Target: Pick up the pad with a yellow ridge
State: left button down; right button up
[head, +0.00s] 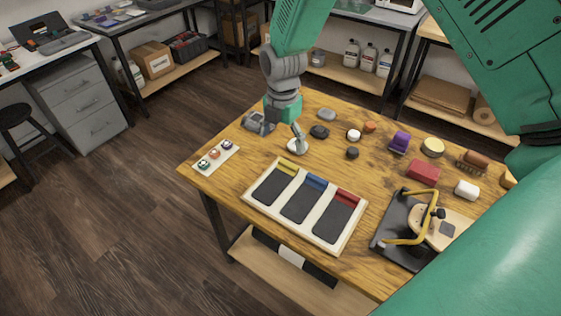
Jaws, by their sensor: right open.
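The pad with a yellow ridge (272,187) is a dark grey slab lying in the leftmost compartment of a white tray (288,195). Its yellow ridge (286,167) runs along the far end. A blue-ridged pad (303,204) and a red-ridged pad (334,218) lie beside it in the same tray. My right gripper (278,134) is open, with its fingers spread, behind the tray and apart from the yellow-ridged pad. One finger is over or beside a round white item (297,147); I cannot tell if they touch. My left gripper is not seen.
A white strip with several coloured knobs (215,156) lies left of the tray. A black stand with a yellow clamp (410,225) is to its right. Several small items, a purple one (400,142) and a red block (423,171) among them, fill the back.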

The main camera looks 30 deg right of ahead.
jog(key=f, duration=0.1)
send_over(282, 178)
jog(key=w+a, duration=0.1)
jog(key=a, duration=0.1)
notch_tip(282, 178, down, 6)
jog(key=shift+a+f, duration=0.15)
jog(key=shift+f, duration=0.05)
jog(key=d+f, duration=0.2)
jog(key=f, duration=0.1)
jog(key=d+f, duration=0.1)
jog(key=f, duration=0.1)
jog(key=shift+s+d+f, duration=0.1)
jog(key=shift+s+f, duration=0.15)
jog(key=shift+a, duration=1.5)
jog(key=c, duration=0.5)
jog(key=shift+d, duration=0.25)
jog(key=c, duration=0.7)
jog(key=shift+d+f, duration=0.1)
jog(key=shift+d, duration=0.2)
jog(key=c, duration=0.5)
jog(key=shift+s+d, duration=0.1)
jog(key=shift+d, duration=0.25)
grip_shut()
jog(key=shift+d+f, duration=0.2)
jog(key=shift+d, duration=0.05)
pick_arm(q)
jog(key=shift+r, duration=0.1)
pick_arm(e)
jog(key=shift+a, duration=0.1)
